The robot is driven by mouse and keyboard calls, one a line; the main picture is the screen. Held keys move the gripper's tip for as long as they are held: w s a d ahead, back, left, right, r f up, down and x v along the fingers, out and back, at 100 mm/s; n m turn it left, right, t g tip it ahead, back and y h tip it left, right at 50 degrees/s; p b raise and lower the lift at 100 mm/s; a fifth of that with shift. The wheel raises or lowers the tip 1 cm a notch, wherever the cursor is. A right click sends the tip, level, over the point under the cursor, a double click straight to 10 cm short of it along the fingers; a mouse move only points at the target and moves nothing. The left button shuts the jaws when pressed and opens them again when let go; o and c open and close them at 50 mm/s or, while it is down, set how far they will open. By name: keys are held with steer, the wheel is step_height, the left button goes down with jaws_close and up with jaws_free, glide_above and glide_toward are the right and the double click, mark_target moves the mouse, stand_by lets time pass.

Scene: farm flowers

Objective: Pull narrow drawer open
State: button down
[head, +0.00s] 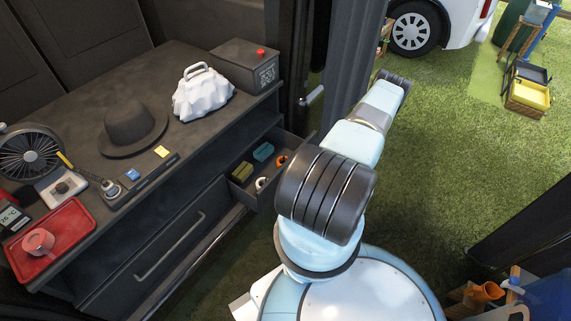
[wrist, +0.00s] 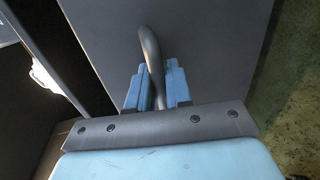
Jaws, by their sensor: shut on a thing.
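The narrow drawer (head: 243,192) under the right end of the dark counter stands partly open in the head view. Small items lie inside it: a yellow-green piece, a teal piece, and orange and white rounded pieces. Its front is largely hidden behind my arm there. In the wrist view, the grey drawer front (wrist: 215,45) fills the upper middle, with a dark curved handle (wrist: 149,42) on it. My gripper (wrist: 157,82) is shut on this handle, with one blue finger on each side. My gripper is hidden in the head view.
A wide drawer (head: 165,248) with a bar handle is shut to the left. On the counter stand a black hat (head: 134,125), a white bag (head: 203,95), a battery box (head: 246,66), a fan (head: 30,150) and a red tray (head: 72,222). Grass (head: 440,150) lies open to the right.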

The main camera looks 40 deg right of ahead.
steer(key=f+v, duration=0.1)
steer(key=v, duration=0.6)
steer(key=shift+s+f, duration=0.3)
steer(key=shift+s, duration=0.2)
steer(key=c, duration=1.2)
jaws_free()
steer(key=v, duration=1.3)
steer(key=shift+s+d, duration=0.1)
steer(key=shift+s, duration=0.25)
